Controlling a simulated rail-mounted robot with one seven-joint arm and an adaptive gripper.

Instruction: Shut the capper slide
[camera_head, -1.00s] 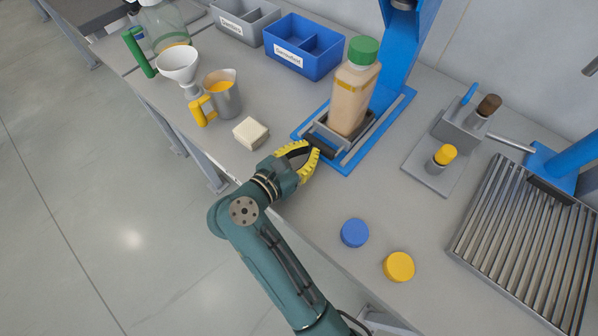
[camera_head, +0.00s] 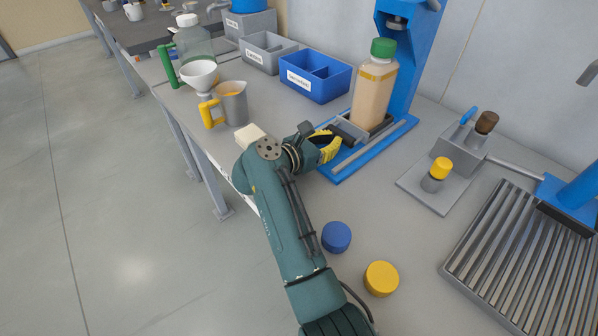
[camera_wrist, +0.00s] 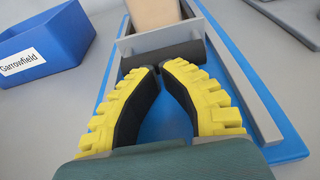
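The blue capper (camera_head: 405,70) stands at the back, its blue base (camera_head: 345,175) on the bench. Its grey slide (camera_head: 378,137) carries an upright tan bottle (camera_head: 374,95) with a green cap (camera_head: 383,48). The cap sits below and slightly left of the capper's head (camera_head: 397,22). My gripper (camera_head: 338,140) is low at the slide's front, by its dark handle. In the wrist view my gripper (camera_wrist: 160,70) has its yellow-backed fingertips almost together against or close to the slide's front (camera_wrist: 160,40). Nothing shows between the fingers but blue base; exact contact is hidden.
A cream block (camera_head: 249,135) lies beside my arm. A metal jug (camera_head: 232,103), a funnel (camera_head: 199,75) and a blue bin (camera_head: 315,74) stand further left. Blue (camera_head: 336,237) and yellow (camera_head: 381,278) lids lie in front. A valve fixture (camera_head: 440,170) and ribbed rack (camera_head: 520,245) are on the right.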

